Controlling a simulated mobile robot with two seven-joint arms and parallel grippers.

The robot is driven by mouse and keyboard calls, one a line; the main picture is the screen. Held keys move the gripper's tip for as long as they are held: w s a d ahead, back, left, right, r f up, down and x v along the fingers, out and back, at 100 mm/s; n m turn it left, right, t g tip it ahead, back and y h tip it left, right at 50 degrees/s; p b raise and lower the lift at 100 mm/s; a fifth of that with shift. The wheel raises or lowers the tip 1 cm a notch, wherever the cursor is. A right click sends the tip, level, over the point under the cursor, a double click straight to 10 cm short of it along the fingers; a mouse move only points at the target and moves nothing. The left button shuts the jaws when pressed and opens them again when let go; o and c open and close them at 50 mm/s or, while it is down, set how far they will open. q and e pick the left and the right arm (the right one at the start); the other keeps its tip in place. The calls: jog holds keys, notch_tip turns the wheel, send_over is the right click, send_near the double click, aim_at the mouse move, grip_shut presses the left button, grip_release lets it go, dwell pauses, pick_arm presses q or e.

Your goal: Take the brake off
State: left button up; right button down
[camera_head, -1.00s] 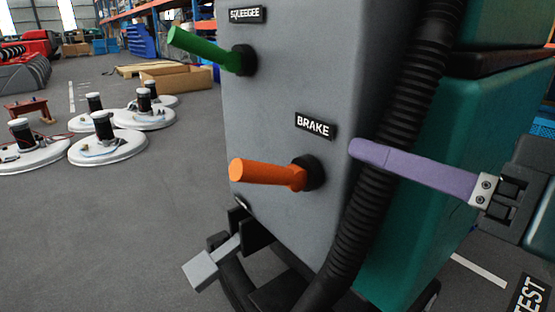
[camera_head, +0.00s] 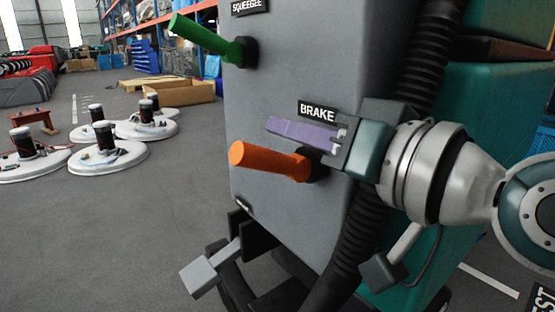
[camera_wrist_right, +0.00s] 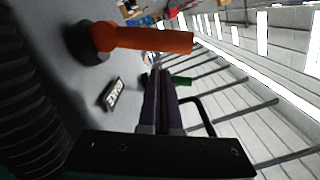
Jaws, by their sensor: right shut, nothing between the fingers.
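The orange brake lever (camera_head: 268,161) sticks out to the left from its black hub on the grey machine panel, under the BRAKE label (camera_head: 317,111). My right gripper (camera_head: 270,124) is shut and empty, its purple fingers just above the lever and below the label in the head view. I cannot tell whether they touch the lever. In the right wrist view the shut fingers (camera_wrist_right: 160,72) point away from the camera, with the orange lever (camera_wrist_right: 150,39) beyond and to the upper left and the label (camera_wrist_right: 112,94) to the left. My left gripper is not in view.
The green squeegee lever (camera_head: 205,37) is higher on the panel. A black ribbed hose (camera_head: 360,230) runs down the machine's right side. A grey pedal (camera_head: 205,272) juts out at the bottom. Several white round scrubber heads (camera_head: 110,157) lie on the open floor at left.

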aim_at(264, 158)
jog(key=shift+s+a+f, duration=0.1)
jog(key=shift+a+f, duration=0.2)
jog(key=shift+f, duration=0.35)
jog(key=shift+s+a+f+n, duration=0.2)
jog(key=shift+f+n, duration=0.15)
jog(key=shift+n, duration=0.35)
jog(key=shift+f, duration=0.1)
jog(key=shift+s+a+f+n+p, duration=0.15)
jog(key=shift+a+f+n+p, duration=0.15)
jog(key=shift+n, duration=0.25)
jog(key=shift+s+a+f+n+p, duration=0.1)
jog(key=shift+f+n+p, duration=0.1)
jog(key=shift+n+p, duration=0.25)
jog(key=shift+s+a+f+n+p, duration=0.15)
jog(key=shift+f+n, duration=0.55)
jog(key=shift+n, duration=0.45)
jog(key=shift+s+a+f+n+p, duration=0.15)
jog(key=shift+f+n, duration=0.6)
jog(key=shift+n, duration=0.45)
jog(key=shift+s+a+f+n+p, duration=0.15)
jog(key=shift+f+n, duration=0.55)
jog(key=shift+n, duration=0.45)
